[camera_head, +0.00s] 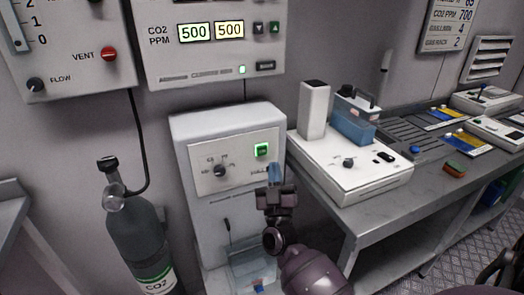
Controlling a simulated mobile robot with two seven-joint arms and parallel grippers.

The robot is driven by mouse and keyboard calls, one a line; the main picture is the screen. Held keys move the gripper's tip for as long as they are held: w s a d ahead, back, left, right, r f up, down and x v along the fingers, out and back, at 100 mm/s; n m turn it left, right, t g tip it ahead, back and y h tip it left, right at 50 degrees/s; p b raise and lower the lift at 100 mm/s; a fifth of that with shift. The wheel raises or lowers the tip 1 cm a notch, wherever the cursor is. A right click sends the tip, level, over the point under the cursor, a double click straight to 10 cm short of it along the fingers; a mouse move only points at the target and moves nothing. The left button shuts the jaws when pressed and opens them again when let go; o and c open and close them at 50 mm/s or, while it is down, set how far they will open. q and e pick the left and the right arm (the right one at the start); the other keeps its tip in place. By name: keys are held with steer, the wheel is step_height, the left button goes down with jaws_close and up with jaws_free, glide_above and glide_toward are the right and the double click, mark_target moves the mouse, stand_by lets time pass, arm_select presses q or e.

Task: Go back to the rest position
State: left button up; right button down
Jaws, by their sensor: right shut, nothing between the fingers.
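My right gripper (274,174) is in front of the white cabinet (205,145), just below the lit green button (262,149) on its panel. Its fingers are shut with nothing between them. I cannot tell whether the fingertips touch the panel. My right arm comes up from the bottom of the view and hides the lower right part of the cabinet. A round dark knob (220,171) sits on the panel to the left of the gripper. My left gripper is not in view.
A grey CO2 cylinder (140,235) stands left of the cabinet. A CO2 display unit (208,45) hangs above, reading 500 and 500. At right, a bench (375,215) holds a white device (345,180) and several trays. Open floor shows at the lower right.

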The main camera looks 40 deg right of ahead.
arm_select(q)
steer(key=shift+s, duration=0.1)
arm_select(e)
steer(key=w+a+f+n+y, duration=0.25)
steer(key=a+y, duration=0.35)
steer(key=y, duration=0.5)
steer(key=s+a+f+n+g+y+p, duration=0.2)
steer(key=s+a+f+g+y, duration=0.1)
steer(key=s+f+g, duration=0.15)
arm_select(q)
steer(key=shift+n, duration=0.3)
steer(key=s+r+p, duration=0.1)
steer(key=p, duration=0.1)
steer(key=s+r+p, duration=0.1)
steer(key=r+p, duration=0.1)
steer(key=p, duration=0.1)
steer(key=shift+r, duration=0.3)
arm_select(e)
steer(key=s+f+g, duration=0.2)
steer(key=s+f, duration=0.2)
steer(key=s, duration=0.4)
steer(key=s+f+g, duration=0.3)
steer(key=s, duration=0.6)
steer(key=s+f+g, duration=0.2)
steer(key=s+f, duration=0.2)
steer(key=s, duration=0.5)
steer(key=shift+a+f+m, duration=0.3)
steer(key=shift+m, duration=0.15)
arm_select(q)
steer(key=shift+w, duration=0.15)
